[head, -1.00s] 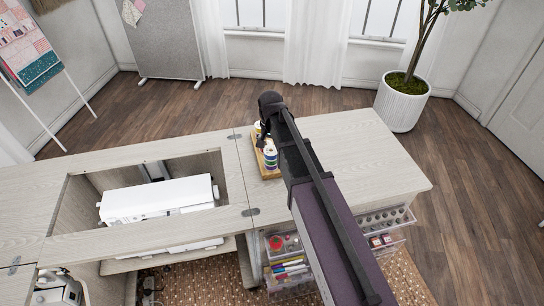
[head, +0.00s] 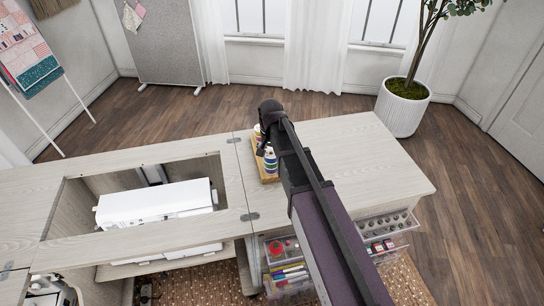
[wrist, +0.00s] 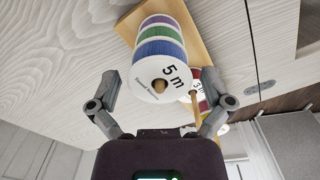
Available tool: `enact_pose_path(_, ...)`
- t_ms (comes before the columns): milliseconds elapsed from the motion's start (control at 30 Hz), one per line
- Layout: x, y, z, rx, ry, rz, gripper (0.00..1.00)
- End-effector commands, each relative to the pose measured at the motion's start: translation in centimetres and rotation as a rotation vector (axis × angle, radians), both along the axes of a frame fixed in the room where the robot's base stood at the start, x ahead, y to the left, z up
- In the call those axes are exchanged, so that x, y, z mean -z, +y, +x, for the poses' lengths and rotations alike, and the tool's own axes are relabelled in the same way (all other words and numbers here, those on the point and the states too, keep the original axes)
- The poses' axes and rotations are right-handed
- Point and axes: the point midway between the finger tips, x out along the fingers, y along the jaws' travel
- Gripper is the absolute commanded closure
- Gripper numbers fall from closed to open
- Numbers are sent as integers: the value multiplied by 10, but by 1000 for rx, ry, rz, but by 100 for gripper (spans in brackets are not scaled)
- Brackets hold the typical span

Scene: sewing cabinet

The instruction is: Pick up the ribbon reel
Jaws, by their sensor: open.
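In the wrist view a ribbon reel (wrist: 158,58) with purple, green and blue bands faces me. Its white end disc reads "5 m". My gripper (wrist: 160,82) is open, with one finger on each side of the reel's near end; I cannot tell whether either finger touches it. A second reel (wrist: 207,92) with a red band is partly hidden behind the first. A wooden board (wrist: 192,38) lies under the reels. In the head view a reel (head: 270,160) stands on the board (head: 266,179) beside my gripper (head: 263,143), and my arm hides part of them.
The pale tabletop (head: 375,160) is clear to the right of my arm. To the left, a white sewing machine (head: 150,205) sits in the cabinet's opening. Clear drawers (head: 385,225) with supplies stick out below the table's front edge.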

Motion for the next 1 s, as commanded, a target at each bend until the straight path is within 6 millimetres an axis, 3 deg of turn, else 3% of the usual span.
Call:
enact_pose_path(67, 0, 0, 0, 0, 0, 0, 6)
enact_pose_path(200, 0, 0, 0, 0, 0, 0, 48)
enact_pose_path(267, 0, 0, 0, 0, 0, 0, 61)
enact_pose_path(733, -2, 1, 0, -1, 0, 0, 62)
enact_pose_path(1000, -16, 1, 0, -1, 0, 0, 62)
